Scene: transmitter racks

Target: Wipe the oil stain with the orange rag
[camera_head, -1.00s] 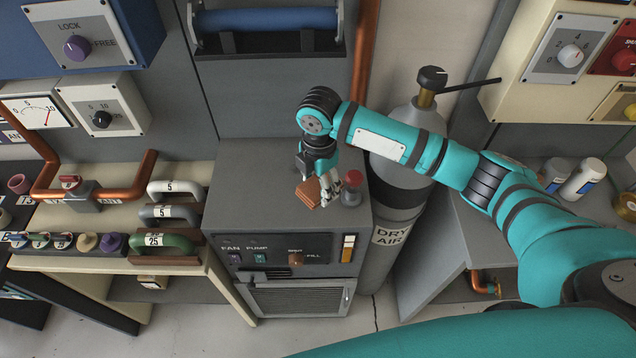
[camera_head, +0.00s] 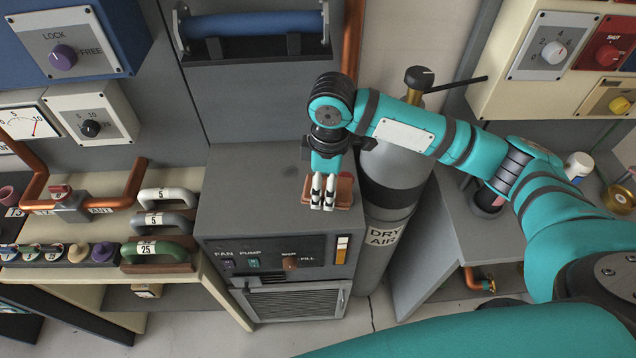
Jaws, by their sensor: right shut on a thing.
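The orange rag (camera_head: 343,192), a small brown-orange folded piece, is at the top of the grey cabinet (camera_head: 250,190), near its front right edge. My right gripper (camera_head: 323,204) points down over the cabinet top and is shut on the rag, which shows on both sides of its pale fingers. The fingers hide the rag's middle. I cannot tell whether the rag touches the surface. My left gripper is not in view.
A grey dry-air cylinder (camera_head: 392,165) stands close right of the cabinet. Left is a bench with copper pipe (camera_head: 130,190) and several handles, including a green one (camera_head: 160,247). A blue roller (camera_head: 255,22) is behind. The cabinet top's left half is clear.

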